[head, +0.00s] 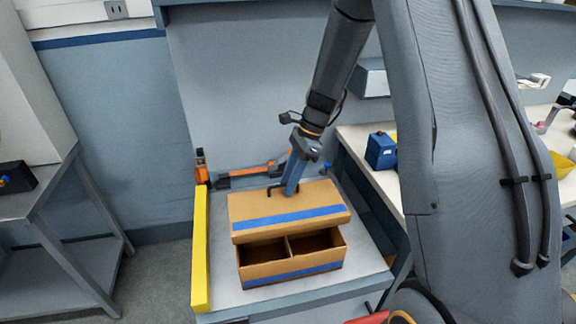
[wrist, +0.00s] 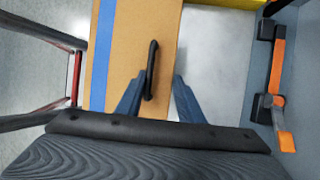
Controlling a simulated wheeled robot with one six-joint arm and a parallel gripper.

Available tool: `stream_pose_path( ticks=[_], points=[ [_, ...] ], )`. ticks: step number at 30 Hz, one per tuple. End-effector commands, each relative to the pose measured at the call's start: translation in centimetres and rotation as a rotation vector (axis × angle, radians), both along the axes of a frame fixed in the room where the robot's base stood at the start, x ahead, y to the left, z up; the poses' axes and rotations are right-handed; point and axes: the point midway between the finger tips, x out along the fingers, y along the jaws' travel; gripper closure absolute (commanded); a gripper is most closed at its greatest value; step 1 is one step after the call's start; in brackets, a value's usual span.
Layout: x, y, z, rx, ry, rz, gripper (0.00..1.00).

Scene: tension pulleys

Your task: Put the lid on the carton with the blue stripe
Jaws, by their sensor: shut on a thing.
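The cardboard lid (head: 250,207) has a blue stripe along its front side and a black handle on top. My gripper (head: 284,189) is shut on this handle (wrist: 152,70), with one blue-grey finger on each side of it in the wrist view (wrist: 158,78). The open carton (head: 291,273) stands on the grey bench top and has a blue stripe on its front wall. The lid is over the rear of the carton, set back from its front. Two compartments show at the front; the carton's rear is hidden under the lid.
A yellow bar (head: 200,250) runs along the bench's left edge. An orange and black tool (head: 250,174) lies behind the carton, next to an orange bottle (head: 201,166). The grey bench top (head: 368,262) is clear right of the carton. A blue box (head: 381,151) sits on the right-hand table.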

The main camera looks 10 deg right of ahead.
Motion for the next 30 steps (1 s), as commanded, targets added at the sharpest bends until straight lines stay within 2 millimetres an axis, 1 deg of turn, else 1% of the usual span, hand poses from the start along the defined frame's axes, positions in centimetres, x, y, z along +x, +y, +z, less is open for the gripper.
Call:
stream_pose_path(
  ticks=[1, 3, 6, 10, 14, 19, 30],
  points=[
    [-1.3, 0.2, 0.9, -0.002, 0.001, 0.0, 0.89],
    [-2.4, 0.4, 1.3, -0.006, -0.001, 0.001, 0.89],
    [-3.8, 0.6, 1.6, -0.01, -0.002, -0.001, 0.89],
    [-4.8, 0.7, 1.8, -0.013, -0.004, -0.002, 0.89],
    [-5.1, 0.7, 1.7, -0.015, -0.005, -0.001, 0.89],
    [-5.0, 0.7, 1.0, -0.015, -0.005, -0.002, 0.89],
    [-5.0, 0.7, -1.9, -0.016, -0.003, -0.002, 0.89]
  ],
)
